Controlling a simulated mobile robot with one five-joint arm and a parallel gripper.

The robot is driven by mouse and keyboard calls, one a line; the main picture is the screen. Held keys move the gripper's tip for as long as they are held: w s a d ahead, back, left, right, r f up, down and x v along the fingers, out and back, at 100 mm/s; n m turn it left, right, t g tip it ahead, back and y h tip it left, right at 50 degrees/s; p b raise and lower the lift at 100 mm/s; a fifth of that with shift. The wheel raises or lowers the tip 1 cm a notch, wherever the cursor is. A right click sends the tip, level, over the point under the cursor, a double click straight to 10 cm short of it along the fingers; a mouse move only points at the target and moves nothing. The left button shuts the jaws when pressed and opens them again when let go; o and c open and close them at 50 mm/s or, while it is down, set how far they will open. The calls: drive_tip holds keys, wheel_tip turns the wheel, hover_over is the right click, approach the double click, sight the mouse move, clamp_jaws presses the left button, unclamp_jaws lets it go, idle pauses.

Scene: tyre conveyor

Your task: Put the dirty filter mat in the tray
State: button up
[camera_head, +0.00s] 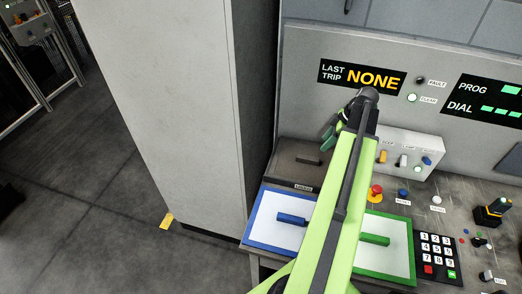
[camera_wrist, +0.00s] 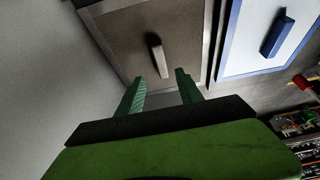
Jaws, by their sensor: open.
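A grey-brown panel (camera_head: 290,172) with a dark bar handle lies at the left end of the bench; it looks like the dirty filter mat. It also shows in the wrist view (camera_wrist: 182,62), with its handle (camera_wrist: 155,55) just beyond the fingertips. My gripper (camera_head: 329,138) is above the panel's right back side, partly hidden by my arm. In the wrist view my gripper (camera_wrist: 158,83) is open and empty, its green fingers pointing toward the handle, not around it. I cannot make out a tray for certain.
A blue-framed white mat (camera_head: 266,222) and a green-framed white mat (camera_head: 399,255) lie in front, partly behind my arm. A keypad (camera_head: 438,257), a red button (camera_head: 375,191) and other controls stand to the right. A tall grey cabinet (camera_head: 165,100) rises at the left.

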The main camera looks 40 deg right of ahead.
drive_tip(key=w+a+m+g, duration=0.1)
drive_tip(key=w+a, duration=0.3)
drive_tip(key=a, duration=0.4)
drive_tip(key=w+a+f+m+g, duration=0.1)
drive_tip(key=w+a, duration=0.4)
drive_tip(key=a, duration=0.4)
drive_tip(key=w+a+m+g, duration=0.15)
drive_tip(key=w+a, duration=0.25)
drive_tip(key=a, duration=0.4)
drive_tip(key=a+m+h, duration=0.2)
drive_tip(key=a+m, duration=0.2)
drive_tip(key=a, duration=1.9)
drive_tip(key=shift+w+a+f+h, duration=0.15)
drive_tip(key=shift+w+f+h, duration=0.1)
drive_tip(key=shift+f+h, duration=0.15)
drive_tip(key=shift+f, duration=0.1)
wheel_tip(320, 180, down, 8)
drive_tip(key=b, duration=0.8)
drive_tip(key=shift+f+b, duration=0.2)
drive_tip(key=shift+b, duration=0.1)
